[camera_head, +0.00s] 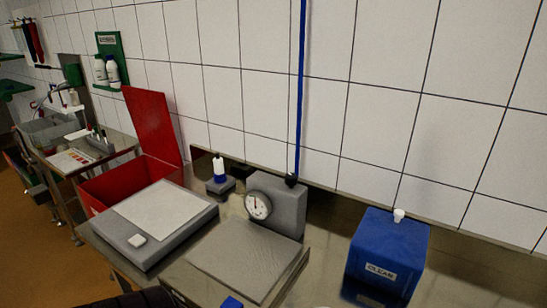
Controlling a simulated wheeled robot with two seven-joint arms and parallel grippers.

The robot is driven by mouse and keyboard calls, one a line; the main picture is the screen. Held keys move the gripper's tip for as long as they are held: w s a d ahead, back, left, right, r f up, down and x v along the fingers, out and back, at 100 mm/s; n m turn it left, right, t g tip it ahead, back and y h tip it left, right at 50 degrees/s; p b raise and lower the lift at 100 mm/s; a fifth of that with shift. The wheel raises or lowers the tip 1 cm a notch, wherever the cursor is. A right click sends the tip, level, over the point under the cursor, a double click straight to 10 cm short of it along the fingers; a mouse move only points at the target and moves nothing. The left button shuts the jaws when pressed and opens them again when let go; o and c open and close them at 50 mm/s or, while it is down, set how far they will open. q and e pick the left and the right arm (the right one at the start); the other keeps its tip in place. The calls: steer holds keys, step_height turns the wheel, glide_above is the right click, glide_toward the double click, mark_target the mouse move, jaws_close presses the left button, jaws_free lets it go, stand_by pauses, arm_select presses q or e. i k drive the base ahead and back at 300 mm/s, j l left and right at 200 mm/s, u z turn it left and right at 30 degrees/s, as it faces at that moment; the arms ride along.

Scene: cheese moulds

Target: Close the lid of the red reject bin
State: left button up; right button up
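The red reject bin (103,189) stands at the left end of the steel bench, partly hidden by a grey slab in front of it. Its red lid (151,122) is open and stands up, tilted slightly back near the tiled wall. Neither of my grippers is identifiable in the head view. A dark shape at the bottom edge, left of centre, may be part of my arm, but I cannot tell.
A grey slab (189,234) with a white sheet lies in front of the bin. A dial scale (277,204) with a flat plate (247,262) and a small dark stand (219,185) are to its right. A blue CLEAN box (391,248) stands farther right.

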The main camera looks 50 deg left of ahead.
mark_target(148, 111)
steer(key=k+j+u, duration=0.1)
steer(key=u, duration=0.35)
steer(key=j+u, duration=0.15)
steer(key=u, duration=0.3)
steer(key=k+j+u, duration=0.2)
steer(key=j, duration=0.35)
steer(key=k+j+u, duration=0.2)
steer(key=j, duration=0.35)
steer(key=j+u, duration=0.15)
steer(key=j, duration=0.45)
steer(key=j+u, duration=0.2)
steer(key=j, duration=0.9)
steer(key=k+j, duration=0.1)
steer(key=j, duration=0.45)
